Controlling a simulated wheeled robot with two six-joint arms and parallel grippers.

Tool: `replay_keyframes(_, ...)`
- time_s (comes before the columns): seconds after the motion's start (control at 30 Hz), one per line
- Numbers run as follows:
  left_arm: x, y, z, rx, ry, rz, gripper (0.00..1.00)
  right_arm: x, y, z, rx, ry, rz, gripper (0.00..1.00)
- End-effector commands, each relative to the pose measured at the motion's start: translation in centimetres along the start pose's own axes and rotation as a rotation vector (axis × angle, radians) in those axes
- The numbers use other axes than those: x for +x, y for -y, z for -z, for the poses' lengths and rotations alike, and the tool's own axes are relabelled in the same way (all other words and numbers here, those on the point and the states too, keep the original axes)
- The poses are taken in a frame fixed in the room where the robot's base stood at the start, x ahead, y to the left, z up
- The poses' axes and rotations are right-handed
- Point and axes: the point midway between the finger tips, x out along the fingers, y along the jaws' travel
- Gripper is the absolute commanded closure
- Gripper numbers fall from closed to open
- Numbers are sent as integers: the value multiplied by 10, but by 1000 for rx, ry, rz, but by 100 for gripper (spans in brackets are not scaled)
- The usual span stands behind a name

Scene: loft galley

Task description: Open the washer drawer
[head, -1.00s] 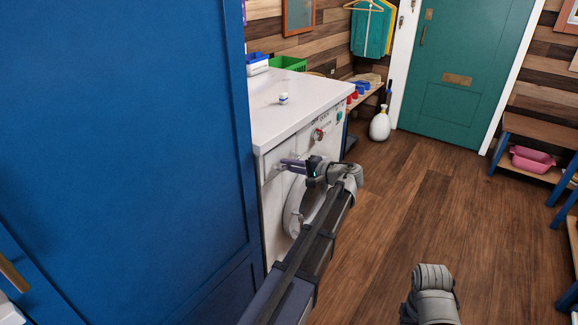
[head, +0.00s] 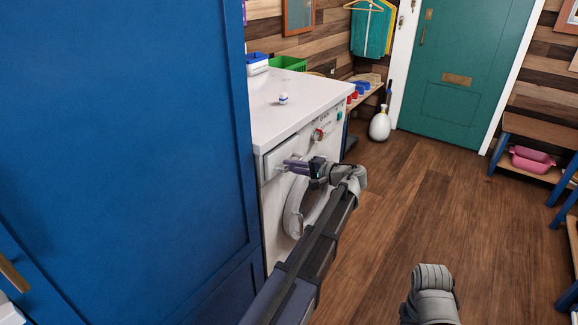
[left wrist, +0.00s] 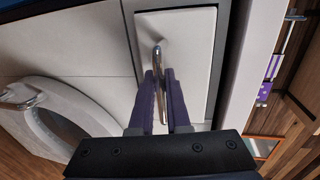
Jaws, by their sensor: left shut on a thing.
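The white washer (head: 290,110) stands just past the blue cabinet, with its round door (head: 296,208) below on the front. Its drawer (head: 276,161) is at the upper left of the front; in the left wrist view the drawer front (left wrist: 185,45) shows with a metal handle (left wrist: 157,62). The drawer front stands slightly out from the washer face in the head view. My left gripper (head: 290,165) is shut on the handle, its purple fingers on either side of it in the left wrist view (left wrist: 160,85). My right gripper is not in view.
A tall blue cabinet (head: 120,130) fills the left, close to my left arm. A small white and blue item (head: 283,99) and a green basket (head: 288,63) sit on the washer top. The wooden floor (head: 400,220) to the right is clear.

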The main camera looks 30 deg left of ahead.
Motion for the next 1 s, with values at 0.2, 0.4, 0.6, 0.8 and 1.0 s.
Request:
replay_keyframes(0.2,-61,-14,1,1,-6,-2,100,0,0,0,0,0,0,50)
replay_keyframes(0.4,-99,-22,1,1,-4,-2,100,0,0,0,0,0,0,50)
replay_keyframes(0.6,-108,-24,0,0,-1,-2,100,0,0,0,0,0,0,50)
replay_keyframes(0.8,-108,-24,0,0,0,-2,100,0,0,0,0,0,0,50)
replay_keyframes(1.0,-108,-23,0,0,0,-1,66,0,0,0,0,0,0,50)
